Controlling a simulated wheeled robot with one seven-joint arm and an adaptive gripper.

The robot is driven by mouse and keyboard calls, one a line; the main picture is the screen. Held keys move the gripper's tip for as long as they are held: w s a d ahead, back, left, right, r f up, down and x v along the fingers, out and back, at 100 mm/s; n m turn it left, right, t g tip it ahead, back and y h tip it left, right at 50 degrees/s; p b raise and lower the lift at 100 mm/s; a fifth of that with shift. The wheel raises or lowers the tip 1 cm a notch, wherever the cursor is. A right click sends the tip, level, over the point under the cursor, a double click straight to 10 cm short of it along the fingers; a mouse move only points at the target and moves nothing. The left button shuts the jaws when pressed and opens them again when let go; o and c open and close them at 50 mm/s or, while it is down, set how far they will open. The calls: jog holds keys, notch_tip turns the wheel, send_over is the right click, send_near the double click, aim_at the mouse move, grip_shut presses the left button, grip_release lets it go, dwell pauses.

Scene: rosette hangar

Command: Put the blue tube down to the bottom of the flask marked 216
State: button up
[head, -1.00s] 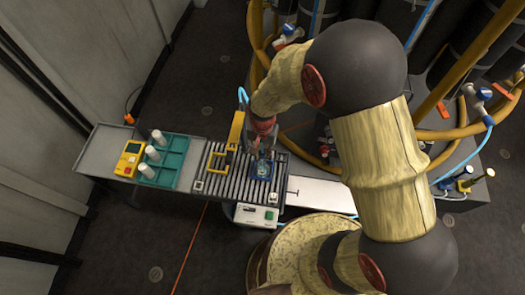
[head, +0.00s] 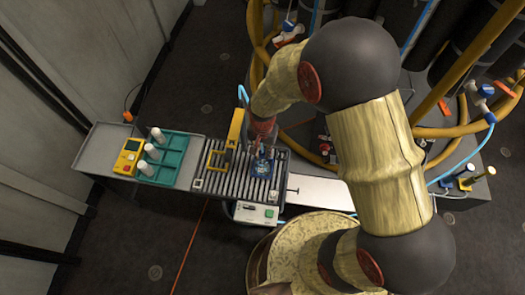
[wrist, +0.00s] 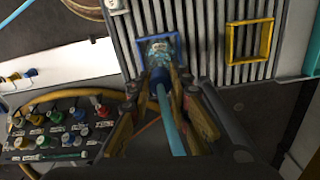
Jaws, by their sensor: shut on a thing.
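My gripper (wrist: 166,84) is shut on the blue tube (wrist: 170,118), which runs back toward the wrist camera between the fingers. Below the fingertips a clear, bluish flask (wrist: 158,49) stands inside a blue square frame (wrist: 177,37) on the ribbed deck. The tube's end is at the flask's mouth in the wrist view; how deep it reaches inside is hidden by the fingers and glass. I cannot read a number on the flask. In the head view my gripper (head: 263,148) is over the blue frame (head: 260,176), and the flask is mostly hidden.
An empty yellow frame (head: 217,159) lies left of the blue one on the deck (head: 230,184). A yellow post (head: 235,130) stands behind. A green tray (head: 175,171) with several white cylinders and a yellow device (head: 129,154) are further left.

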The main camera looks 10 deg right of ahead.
jog(key=o, duration=1)
jog(key=shift+o, duration=1.2)
jog(key=o, duration=0.3)
jog(key=shift+r, duration=0.1)
jog(key=shift+r+p, duration=2.45)
jog(key=shift+r, duration=0.5)
